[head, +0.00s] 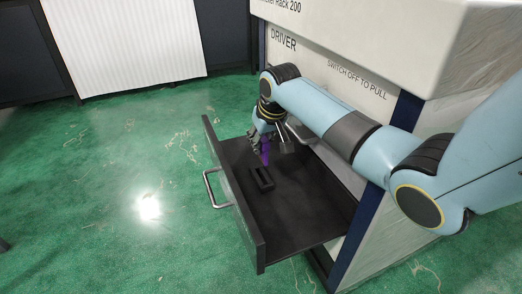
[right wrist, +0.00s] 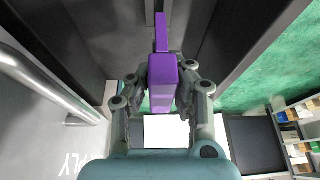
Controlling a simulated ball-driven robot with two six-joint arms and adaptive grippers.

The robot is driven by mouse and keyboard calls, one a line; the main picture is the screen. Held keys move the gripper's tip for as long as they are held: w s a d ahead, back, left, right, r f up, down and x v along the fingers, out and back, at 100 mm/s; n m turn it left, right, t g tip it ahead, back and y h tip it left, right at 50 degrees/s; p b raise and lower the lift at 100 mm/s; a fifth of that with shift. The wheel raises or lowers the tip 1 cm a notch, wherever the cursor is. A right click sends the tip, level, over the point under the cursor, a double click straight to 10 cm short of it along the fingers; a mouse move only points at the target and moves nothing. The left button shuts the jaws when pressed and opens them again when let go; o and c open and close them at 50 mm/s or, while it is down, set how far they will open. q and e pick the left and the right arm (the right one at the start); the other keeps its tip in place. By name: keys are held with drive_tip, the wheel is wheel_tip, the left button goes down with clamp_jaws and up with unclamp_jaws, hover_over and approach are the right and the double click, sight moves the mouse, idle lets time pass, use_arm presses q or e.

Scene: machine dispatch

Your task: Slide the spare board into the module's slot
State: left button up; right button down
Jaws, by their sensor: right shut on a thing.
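The purple spare board (head: 265,152) is held upright over the open drawer in the head view. My right gripper (head: 264,138) is shut on its upper part. The board also shows in the right wrist view (right wrist: 163,85), between the two fingers, with its narrower end pointing away from the gripper. The module's slot (head: 261,180) is a small black raised frame on the drawer floor, just below the board's lower end. I cannot tell whether the board's end touches the slot or is still apart from it. My left gripper is not in view.
The black drawer (head: 315,222) stands pulled out of the white rack (head: 370,40), with a metal handle (head: 212,188) on its front. A second handle (right wrist: 45,82) shows on the rack face in the right wrist view. Green floor lies open to the left.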

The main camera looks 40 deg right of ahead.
sight(261, 158)
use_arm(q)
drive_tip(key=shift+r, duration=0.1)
use_arm(e)
drive_tip(key=shift+r, duration=0.15)
drive_tip(key=shift+r+p, duration=0.1)
drive_tip(key=shift+p, duration=0.55)
wheel_tip(261, 158, down, 4)
drive_tip(key=shift+r+b, duration=0.2)
drive_tip(key=shift+b, duration=0.7)
wheel_tip(261, 158, down, 2)
drive_tip(key=shift+b, duration=0.45)
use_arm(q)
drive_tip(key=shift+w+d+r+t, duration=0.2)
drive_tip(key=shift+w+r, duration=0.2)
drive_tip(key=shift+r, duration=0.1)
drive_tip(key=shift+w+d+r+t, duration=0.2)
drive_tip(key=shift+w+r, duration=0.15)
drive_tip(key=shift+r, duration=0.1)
use_arm(e)
drive_tip(key=shift+f, duration=0.25)
use_arm(q)
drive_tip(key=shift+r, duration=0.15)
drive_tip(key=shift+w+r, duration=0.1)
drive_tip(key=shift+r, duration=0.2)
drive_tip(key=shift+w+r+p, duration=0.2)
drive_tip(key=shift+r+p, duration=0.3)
drive_tip(key=shift+p, duration=0.2)
